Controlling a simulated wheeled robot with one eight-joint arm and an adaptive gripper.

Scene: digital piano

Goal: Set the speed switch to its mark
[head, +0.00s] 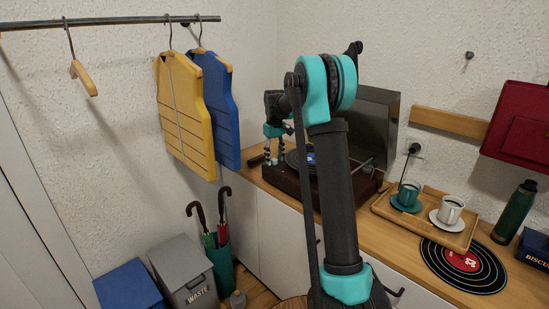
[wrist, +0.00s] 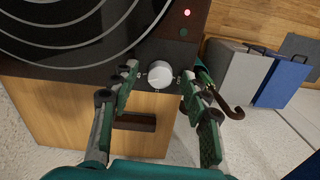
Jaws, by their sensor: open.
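The record player (head: 315,190) stands on the wooden counter in the head view, its dark lid raised. In the wrist view its dark top (wrist: 115,60) carries a round pale knob near a corner, which looks like the speed switch (wrist: 159,74). Small white marks show beside the knob, too small to read. My gripper (wrist: 161,80) is open, with one finger on each side of the knob. I cannot tell whether the fingers touch it. In the head view my gripper (head: 278,148) is over the left end of the player, and the knob cannot be made out.
A red light (wrist: 187,12) and a small green spot (wrist: 183,32) are near the knob. The platter (wrist: 60,35) is close to the left finger. A tray (head: 385,210) with two cups and a record (head: 435,262) are to the right. Umbrellas (head: 222,215) and bins stand below left.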

